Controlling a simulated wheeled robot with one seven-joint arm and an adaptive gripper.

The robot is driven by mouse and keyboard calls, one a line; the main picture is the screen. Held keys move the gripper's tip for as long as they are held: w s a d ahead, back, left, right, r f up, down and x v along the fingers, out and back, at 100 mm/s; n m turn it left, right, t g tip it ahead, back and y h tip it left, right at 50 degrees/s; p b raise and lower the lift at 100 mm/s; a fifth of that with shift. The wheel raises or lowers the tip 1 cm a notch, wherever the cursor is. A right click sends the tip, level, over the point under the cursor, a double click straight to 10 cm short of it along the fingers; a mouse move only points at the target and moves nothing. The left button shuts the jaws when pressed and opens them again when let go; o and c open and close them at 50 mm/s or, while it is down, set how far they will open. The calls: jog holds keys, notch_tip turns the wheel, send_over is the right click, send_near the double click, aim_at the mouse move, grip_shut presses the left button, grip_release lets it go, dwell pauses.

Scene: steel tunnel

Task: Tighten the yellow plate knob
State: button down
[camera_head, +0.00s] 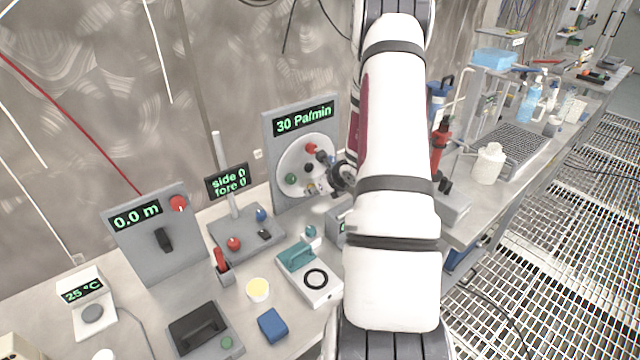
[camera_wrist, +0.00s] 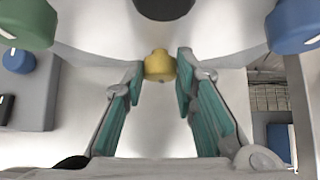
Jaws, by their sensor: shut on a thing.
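The yellow knob (camera_wrist: 160,65) sits on the pale round plate (camera_wrist: 90,38) in the wrist view, between my fingertips. My gripper (camera_wrist: 159,72) is shut on the yellow knob, with teal pads on both fingers. In the head view the round plate (camera_head: 297,157) is on an upright grey panel (camera_head: 272,140) whose display reads "30 Pa/min". My gripper (camera_head: 318,187) reaches the plate's lower part from the right there and covers some of it. A green knob (camera_wrist: 25,22), a blue knob (camera_wrist: 293,25) and a dark knob (camera_wrist: 163,7) surround the yellow one.
A panel reading "0.0 m" (camera_head: 150,250) and a box reading "side 0 fore 0" (camera_head: 228,180) stand to the left. Red-topped equipment (camera_head: 441,135) stands right of my arm.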

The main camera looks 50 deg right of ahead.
jog(key=shift+s+d+m+t+y+p, duration=0.15)
jog(key=shift+m+t+y+p, duration=0.25)
jog(key=shift+y+p, duration=0.85)
jog(key=shift+h+p, duration=0.25)
jog(key=shift+p, duration=0.05)
jog(key=c, duration=1.3)
grip_release()
jog(key=v, duration=1.2)
jog(key=shift+d, duration=0.1)
